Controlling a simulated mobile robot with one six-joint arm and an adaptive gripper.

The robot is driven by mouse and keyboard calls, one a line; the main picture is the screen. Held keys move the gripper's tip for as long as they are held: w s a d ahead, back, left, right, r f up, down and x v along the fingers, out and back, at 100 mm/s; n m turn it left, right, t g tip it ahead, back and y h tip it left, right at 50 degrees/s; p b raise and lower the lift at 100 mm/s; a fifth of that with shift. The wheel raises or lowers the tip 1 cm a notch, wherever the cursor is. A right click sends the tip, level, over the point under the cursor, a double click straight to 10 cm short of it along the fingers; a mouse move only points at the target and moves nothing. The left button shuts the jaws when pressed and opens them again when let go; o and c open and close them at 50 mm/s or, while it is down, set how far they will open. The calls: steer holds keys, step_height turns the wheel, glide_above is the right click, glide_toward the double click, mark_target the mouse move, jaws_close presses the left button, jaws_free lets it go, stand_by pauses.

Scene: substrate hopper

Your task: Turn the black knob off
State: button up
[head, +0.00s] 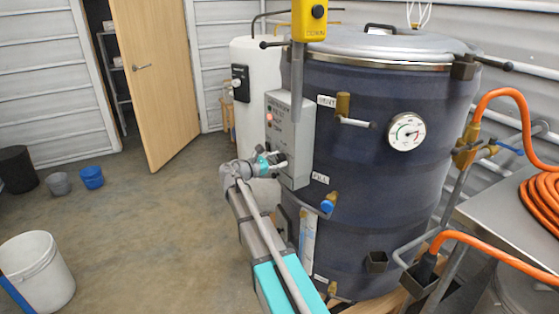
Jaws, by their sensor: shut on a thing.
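My gripper (279,163) is at the lower left face of the grey control box (303,140) on the dark blue drum (360,190). Its fingers are shut on the black knob there. The knob is mostly hidden by the fingers, so I cannot make out which way it points. A red light (270,117) glows on the box's face above my gripper. Small labels beside the light are too small to read.
A yellow hanging pendant (309,20) is above the box. A white tank (262,60) stands behind it. A gauge (406,131), valves and orange hose (505,95) are to the right. Buckets (92,177) stand at left; the floor between is clear.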

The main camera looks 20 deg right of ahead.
steer(key=o, duration=1.1)
steer(key=shift+o, duration=0.2)
steer(key=shift+a, duration=0.1)
steer(key=s+a, duration=0.1)
steer(key=a, duration=1)
steer(key=shift+s+a, duration=0.35)
